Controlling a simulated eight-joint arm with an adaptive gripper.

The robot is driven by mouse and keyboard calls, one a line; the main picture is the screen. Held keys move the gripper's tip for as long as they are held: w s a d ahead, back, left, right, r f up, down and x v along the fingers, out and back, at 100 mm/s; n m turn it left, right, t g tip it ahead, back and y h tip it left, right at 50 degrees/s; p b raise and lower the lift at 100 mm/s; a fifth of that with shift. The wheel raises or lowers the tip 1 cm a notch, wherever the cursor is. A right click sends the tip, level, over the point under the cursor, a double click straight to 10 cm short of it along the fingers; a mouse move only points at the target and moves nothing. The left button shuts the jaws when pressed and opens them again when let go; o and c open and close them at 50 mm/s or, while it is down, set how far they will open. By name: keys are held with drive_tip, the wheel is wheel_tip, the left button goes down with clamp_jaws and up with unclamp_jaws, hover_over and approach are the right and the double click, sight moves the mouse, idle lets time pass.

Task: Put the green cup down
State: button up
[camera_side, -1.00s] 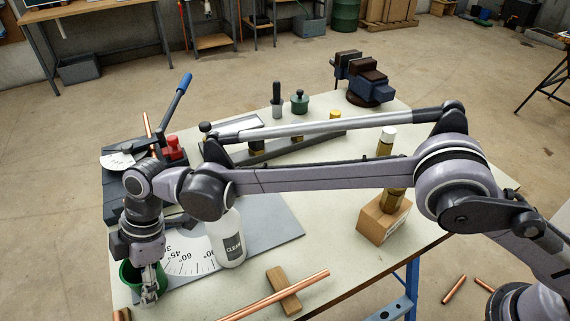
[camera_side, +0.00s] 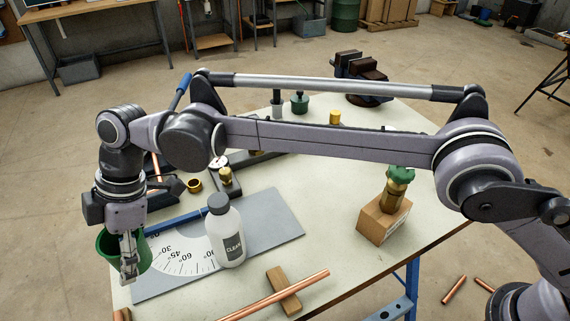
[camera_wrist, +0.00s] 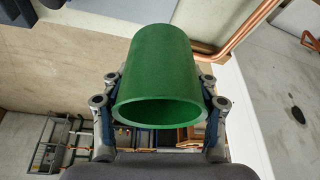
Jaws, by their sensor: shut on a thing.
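The green cup (camera_side: 107,246) is held at the left end of the bench in the side view. My gripper (camera_side: 129,268) is shut on it, and the fingers hide part of its near side. The cup appears raised, near the bench's left edge; its exact height cannot be told. In the wrist view the green cup (camera_wrist: 165,70) sits between the two fingers of my gripper (camera_wrist: 160,88), one on each side, with its open rim toward the camera.
The bench top (camera_side: 325,230) holds a white bottle (camera_side: 225,236) close right of the cup, a grey angle plate (camera_side: 270,220), a copper pipe on a wood block (camera_side: 283,291), and a wood block with a brass valve (camera_side: 384,222). Bare bench lies between the bottle and valve.

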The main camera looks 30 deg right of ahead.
wheel_tip(320, 180, up, 7)
drive_tip(key=w+d+r+m, duration=0.1)
drive_tip(key=w+d, duration=0.4)
drive_tip(key=d, duration=0.6)
drive_tip(key=w+d+r, duration=0.1)
drive_tip(key=w+d, duration=0.4)
drive_tip(key=d, duration=0.6)
drive_tip(key=s+d+f+m+t, duration=0.1)
drive_tip(key=s+d, duration=0.1)
drive_tip(key=d, duration=1.1)
drive_tip(key=s+d+f+m, duration=0.1)
drive_tip(key=s+d, duration=0.2)
drive_tip(key=d, duration=1)
hover_over(292, 206)
drive_tip(key=d, duration=0.2)
drive_tip(key=f, duration=1.2)
drive_tip(key=shift+a, duration=0.25)
drive_tip(key=shift+f, duration=2.05)
drive_tip(key=shift+f, duration=0.1)
